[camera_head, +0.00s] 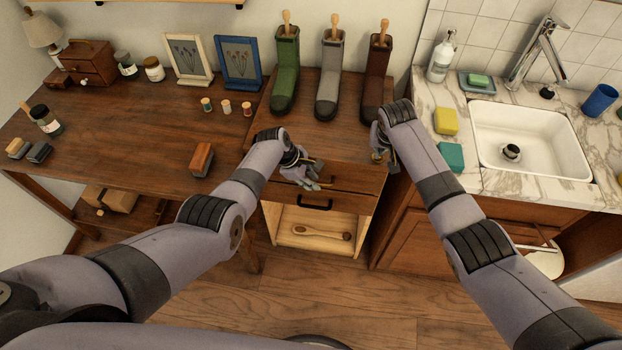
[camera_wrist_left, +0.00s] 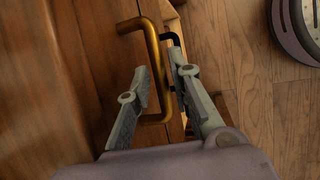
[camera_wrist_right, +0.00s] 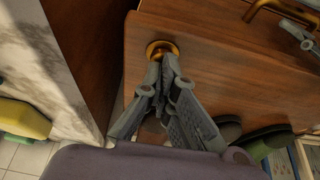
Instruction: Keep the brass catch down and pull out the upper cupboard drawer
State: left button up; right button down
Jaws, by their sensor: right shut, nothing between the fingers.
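The cupboard (camera_head: 343,150) stands in the middle with its upper drawer (camera_head: 350,179) appearing closed. My left gripper (camera_head: 310,181) is at the drawer front. In the left wrist view its fingers (camera_wrist_left: 162,78) are apart, with the bar of the brass handle (camera_wrist_left: 157,60) between them, nearer the right finger. The round brass catch (camera_wrist_right: 160,48) is on the cupboard top near its front right corner. My right gripper (camera_wrist_right: 164,68) is shut and empty, its tips at the catch and partly covering it. I cannot tell how far down the catch is.
Three boots, green (camera_head: 285,75), grey (camera_head: 328,85) and brown (camera_head: 375,85), stand on the cupboard top. Below are a drawer with a black handle (camera_head: 314,204) and an open shelf with a wooden brush (camera_head: 320,234). The sink counter (camera_head: 470,178) is close on the right. The floor in front is clear.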

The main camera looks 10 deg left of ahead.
pick_arm(q)
grip_shut()
dwell(0.7)
